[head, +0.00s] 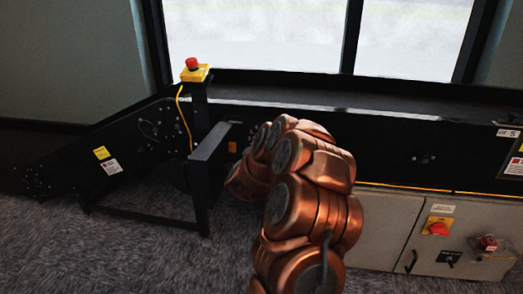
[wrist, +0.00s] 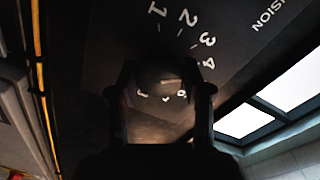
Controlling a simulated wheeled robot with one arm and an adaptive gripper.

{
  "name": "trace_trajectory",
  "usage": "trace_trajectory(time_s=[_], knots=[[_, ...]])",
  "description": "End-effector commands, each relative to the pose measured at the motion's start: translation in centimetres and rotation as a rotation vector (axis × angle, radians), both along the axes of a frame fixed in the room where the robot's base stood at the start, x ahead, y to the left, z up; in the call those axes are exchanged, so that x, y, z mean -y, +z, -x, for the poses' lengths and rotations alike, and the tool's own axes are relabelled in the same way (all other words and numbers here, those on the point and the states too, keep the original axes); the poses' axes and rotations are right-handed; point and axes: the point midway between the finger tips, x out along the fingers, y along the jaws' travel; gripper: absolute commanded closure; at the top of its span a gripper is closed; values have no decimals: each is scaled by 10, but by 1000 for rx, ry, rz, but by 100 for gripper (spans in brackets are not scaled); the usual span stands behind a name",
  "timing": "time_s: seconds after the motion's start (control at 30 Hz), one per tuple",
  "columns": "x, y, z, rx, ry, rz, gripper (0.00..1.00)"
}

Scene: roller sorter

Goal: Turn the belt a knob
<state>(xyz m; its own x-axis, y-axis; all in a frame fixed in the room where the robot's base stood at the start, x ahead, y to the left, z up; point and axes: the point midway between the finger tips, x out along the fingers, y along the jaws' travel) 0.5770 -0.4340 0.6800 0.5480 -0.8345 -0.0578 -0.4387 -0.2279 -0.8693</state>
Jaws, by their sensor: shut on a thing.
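In the wrist view, a dark round knob (wrist: 163,72) sits on a black panel (wrist: 100,40) with the white numbers 1, 2, 3 and 4 around its upper side. My gripper (wrist: 165,82) is shut on the knob, one finger on each side of it. The knob is in deep shadow, so its pointer and exact setting cannot be told. Small white marks show just below it. In the head view, my copper-coloured arm hides both the gripper and the knob.
A black conveyor (head: 420,155) runs along the window. A black frame (head: 150,212) stands left of my arm, below a yellow box with a red stop button (head: 192,64). Grey cabinets (head: 375,220) with another red button (head: 438,229) are at right. Carpet is open in front.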

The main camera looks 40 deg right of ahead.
Motion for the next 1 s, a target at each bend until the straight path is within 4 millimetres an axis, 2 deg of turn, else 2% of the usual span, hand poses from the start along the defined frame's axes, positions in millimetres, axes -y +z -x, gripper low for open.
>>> trace_trajectory(time_s=[0.03, 0.3, 0.87, 0.9, 1.0], knots=[[-1, -5, 0, 21, -1, -21, 86], [0, -2, 1, 100, -1, -74, 86], [0, -1, 0, 119, 0, -88, 86], [0, -1, 0, 119, 0, -88, 47], [0, -1, 0, 119, 0, -87, 36]])
